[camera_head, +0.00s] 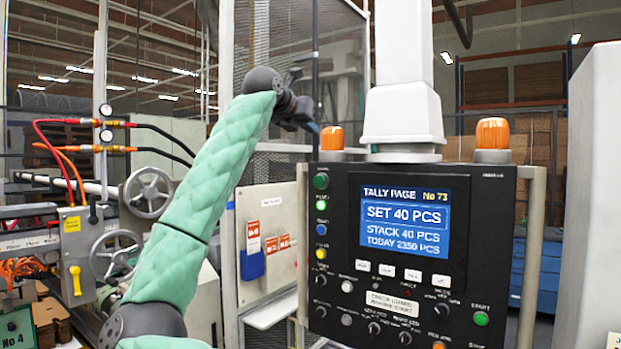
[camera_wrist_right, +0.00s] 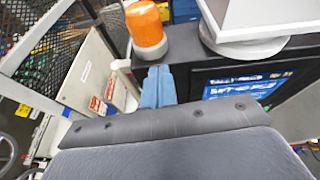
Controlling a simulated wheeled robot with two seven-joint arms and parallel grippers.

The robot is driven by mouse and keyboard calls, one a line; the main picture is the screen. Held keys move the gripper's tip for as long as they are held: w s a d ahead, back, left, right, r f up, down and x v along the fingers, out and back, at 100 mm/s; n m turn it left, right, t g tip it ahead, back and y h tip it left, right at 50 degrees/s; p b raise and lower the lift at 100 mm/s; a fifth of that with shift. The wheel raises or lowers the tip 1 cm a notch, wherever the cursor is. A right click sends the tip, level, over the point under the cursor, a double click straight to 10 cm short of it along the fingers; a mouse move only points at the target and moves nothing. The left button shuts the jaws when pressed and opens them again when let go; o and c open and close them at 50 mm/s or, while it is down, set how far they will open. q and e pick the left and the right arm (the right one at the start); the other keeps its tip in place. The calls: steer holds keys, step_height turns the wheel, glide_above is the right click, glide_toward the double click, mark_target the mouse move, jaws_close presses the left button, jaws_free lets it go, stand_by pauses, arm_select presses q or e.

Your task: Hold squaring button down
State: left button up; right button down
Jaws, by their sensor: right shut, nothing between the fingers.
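The black control panel (camera_head: 340,270) stands upright at the right in the head view. Its left edge has a column of buttons: dark green (camera_head: 320,181), lit green (camera_head: 321,205), blue (camera_head: 321,230) and yellow (camera_head: 321,254). Their labels are too small to read, so I cannot tell which is the squaring button. My right gripper (camera_head: 313,127) is raised at the panel's upper left corner, above the button column and apart from the buttons. In the right wrist view its blue fingers (camera_wrist_right: 158,86) are shut and empty, just below an orange beacon. My left gripper is not in view.
Orange beacons (camera_head: 332,138) (camera_head: 492,133) and a white column (camera_head: 403,110) top the panel. The panel screen (camera_head: 414,216) reads "SET 40 PCS". Metal side rails (camera_head: 528,250) flank it. A mesh guard (camera_head: 275,60) stands behind my arm, handwheels (camera_head: 148,192) at left.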

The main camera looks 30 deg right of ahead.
mark_target(318, 187)
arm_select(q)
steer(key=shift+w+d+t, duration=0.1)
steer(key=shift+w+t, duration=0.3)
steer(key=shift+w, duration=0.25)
arm_select(e)
steer(key=a+f+g+y, duration=0.1)
steer(key=a+f+y, duration=0.3)
steer(key=f, duration=0.3)
steer(key=shift+s+a+n+y, duration=0.3)
steer(key=shift+n+y, duration=0.1)
steer(key=shift+r, duration=0.1)
